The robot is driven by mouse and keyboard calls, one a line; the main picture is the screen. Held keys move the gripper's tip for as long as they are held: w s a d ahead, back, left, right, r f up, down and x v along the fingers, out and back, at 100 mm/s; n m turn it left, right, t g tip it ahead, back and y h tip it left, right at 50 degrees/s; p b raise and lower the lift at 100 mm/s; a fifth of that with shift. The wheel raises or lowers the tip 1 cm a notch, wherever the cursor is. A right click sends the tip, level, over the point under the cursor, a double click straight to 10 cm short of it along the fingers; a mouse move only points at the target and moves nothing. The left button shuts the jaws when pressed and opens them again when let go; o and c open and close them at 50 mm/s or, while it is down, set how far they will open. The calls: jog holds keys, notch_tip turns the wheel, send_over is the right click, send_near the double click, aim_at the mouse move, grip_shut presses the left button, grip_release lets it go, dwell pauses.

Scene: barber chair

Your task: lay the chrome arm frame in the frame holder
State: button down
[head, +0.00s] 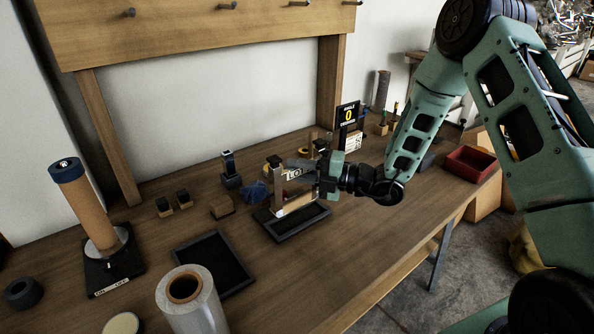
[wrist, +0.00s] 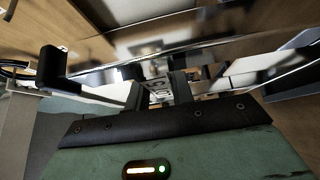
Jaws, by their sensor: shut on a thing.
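My gripper (head: 322,178) is shut on the chrome arm frame (head: 278,186), above the middle of the bench. The frame has an upright leg and a shiny lower bar that reflects the wood. In the wrist view its polished bars (wrist: 195,38) run across the picture, with a black pad (wrist: 53,68) at the left, and my fingers (wrist: 158,90) close in the middle. A shallow dark tray (head: 283,236) lies directly beneath the frame and looks like the frame holder. I cannot tell whether the frame touches it. My gripper hides the frame's right side.
A second dark tray (head: 240,286) lies front left. A clear film roll (head: 190,302) stands at the front edge, and a tall brown roll (head: 87,205) stands left. Small blocks and a sign (head: 347,114) stand behind. A red bin (head: 472,163) is far right. The right front bench is clear.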

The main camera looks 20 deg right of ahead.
aim_at(299, 201)
jog(key=shift+f+b, duration=2.55)
jog(key=shift+f, duration=0.1)
jog(key=shift+f, duration=0.1)
jog(key=c, duration=1.1)
grip_release()
jog(key=shift+d+f, duration=0.1)
jog(key=v, duration=1.7)
jog(key=shift+d, duration=0.15)
